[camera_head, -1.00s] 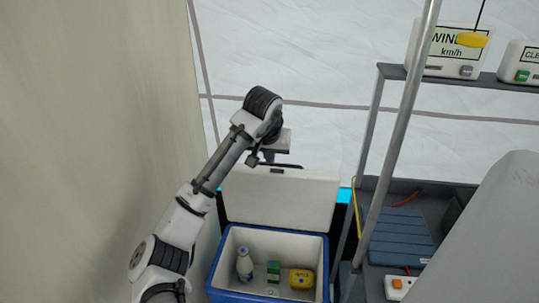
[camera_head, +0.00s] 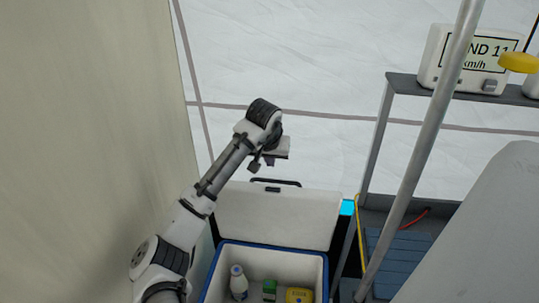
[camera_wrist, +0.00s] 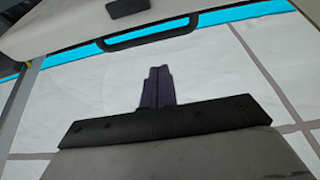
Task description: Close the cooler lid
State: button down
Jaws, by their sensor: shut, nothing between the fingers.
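The cooler (camera_head: 214,262) is a blue box with a white inside, at the bottom of the head view. Its white lid (camera_head: 280,216) stands raised at the back, with a dark handle (camera_head: 276,182) along its top edge. My gripper (camera_head: 262,163) is above the lid's top edge and apart from it, as far as I can tell. In the wrist view the gripper's dark fingers (camera_wrist: 157,85) are together and empty. The lid (camera_wrist: 190,18) and its handle (camera_wrist: 150,34) show there at the top, beyond the fingertips.
Inside the cooler are a white bottle (camera_head: 238,282), a green carton (camera_head: 269,288) and a yellow item (camera_head: 299,295). A grey metal pole (camera_head: 420,150) and a shelf (camera_head: 410,86) stand on the right. A beige wall (camera_head: 90,120) is on the left.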

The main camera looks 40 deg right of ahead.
jog(key=p+x, duration=0.1)
jog(key=x, duration=0.4)
jog(key=shift+a+f, duration=0.1)
jog(key=s+a, duration=0.2)
jog(key=shift+s+a+f+p, duration=0.2)
jog(key=shift+s+a+p, duration=0.05)
jog(key=shift+a+p, duration=0.15)
